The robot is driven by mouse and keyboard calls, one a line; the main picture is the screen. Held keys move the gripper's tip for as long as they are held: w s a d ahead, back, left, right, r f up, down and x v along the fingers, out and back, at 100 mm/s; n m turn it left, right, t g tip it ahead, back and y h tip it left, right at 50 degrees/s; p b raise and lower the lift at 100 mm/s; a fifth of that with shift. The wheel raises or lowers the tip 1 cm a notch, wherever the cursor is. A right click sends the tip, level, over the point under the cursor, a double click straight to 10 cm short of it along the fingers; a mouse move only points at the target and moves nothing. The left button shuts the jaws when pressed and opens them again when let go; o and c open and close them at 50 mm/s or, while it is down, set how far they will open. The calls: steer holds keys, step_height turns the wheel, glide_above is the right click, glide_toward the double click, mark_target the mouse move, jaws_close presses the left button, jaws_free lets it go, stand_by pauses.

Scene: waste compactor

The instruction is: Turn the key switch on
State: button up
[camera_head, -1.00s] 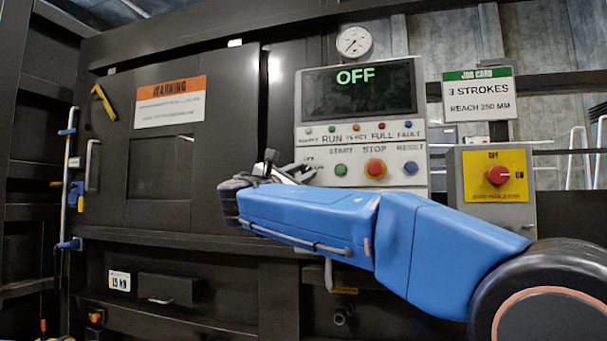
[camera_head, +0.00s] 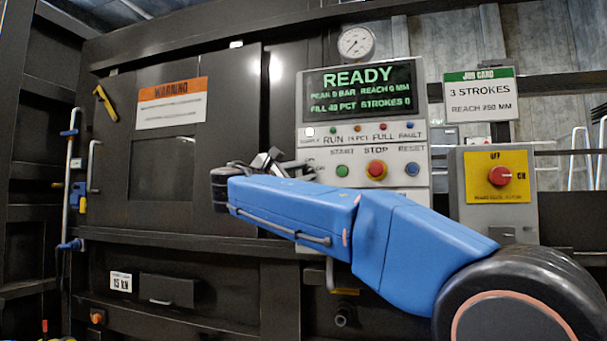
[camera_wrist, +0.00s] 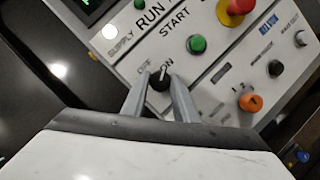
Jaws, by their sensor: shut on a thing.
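The key switch (camera_wrist: 159,80) is a dark round knob with a pale mark, next to OFF and ON labels on the control panel. In the wrist view the mark stands steeply, leaning a little toward the ON label. My gripper (camera_wrist: 160,92) has a grey finger on each side of the knob and is shut on it. In the head view my gripper (camera_head: 290,168) reaches the panel's left edge, and my arm hides the switch. The panel screen (camera_head: 360,91) reads READY, and the white supply lamp (camera_head: 310,132) is lit.
The green start button (camera_head: 342,170), red stop button (camera_head: 376,170) and blue reset button (camera_head: 412,169) sit right of my gripper. A red isolator knob (camera_head: 500,176) is on a yellow plate further right. The warning-labelled door (camera_head: 165,170) is at left.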

steer(key=o, duration=1.1)
steer(key=shift+c, duration=0.2)
steer(key=shift+s, duration=0.1)
steer(key=v, duration=1.7)
steer(key=shift+f, duration=0.15)
